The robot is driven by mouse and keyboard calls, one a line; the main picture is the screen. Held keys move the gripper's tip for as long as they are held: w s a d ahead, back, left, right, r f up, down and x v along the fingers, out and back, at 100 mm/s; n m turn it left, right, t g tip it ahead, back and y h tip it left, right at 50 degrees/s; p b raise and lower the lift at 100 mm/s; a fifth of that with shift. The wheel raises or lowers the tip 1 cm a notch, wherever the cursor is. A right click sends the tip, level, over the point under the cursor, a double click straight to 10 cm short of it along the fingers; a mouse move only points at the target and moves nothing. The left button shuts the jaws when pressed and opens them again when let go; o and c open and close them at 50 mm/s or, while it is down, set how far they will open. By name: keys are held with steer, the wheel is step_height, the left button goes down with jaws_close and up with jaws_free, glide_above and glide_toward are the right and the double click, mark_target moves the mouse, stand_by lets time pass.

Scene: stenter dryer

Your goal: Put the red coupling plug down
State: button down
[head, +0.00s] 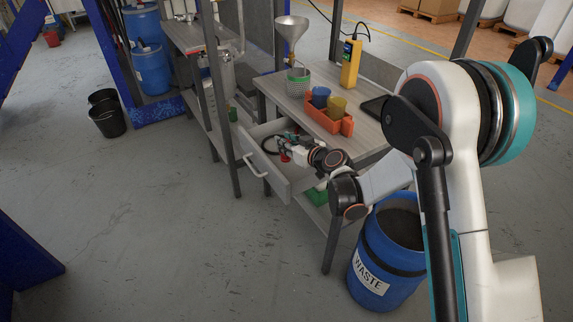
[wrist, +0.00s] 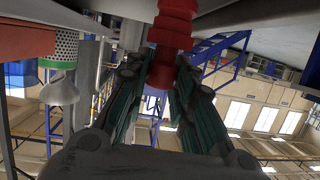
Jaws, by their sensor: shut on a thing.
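The red coupling plug (wrist: 172,28) is between the fingertips of my gripper (wrist: 163,72) at the top of the wrist view. The fingers are shut on it. In the head view a small red part of the plug (head: 284,157) shows at the fingertips of my gripper (head: 285,150). My gripper is at the open drawer (head: 278,188) under the workbench, over or inside it; I cannot tell how far the plug is from the drawer floor. My wrist hides part of the drawer.
A blue waste drum (head: 372,262) stands below my arm.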

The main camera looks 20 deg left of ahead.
mark_target(289, 160)
step_height(289, 160, down, 7)
steer(key=shift+f+b, duration=0.1)
steer(key=shift+b, duration=1.05)
steer(key=c, duration=1.7)
jaws_free()
steer(key=shift+o, duration=0.2)
steer(key=shift+d, duration=0.1)
steer(key=p+v, duration=0.2)
steer(key=v, duration=1)
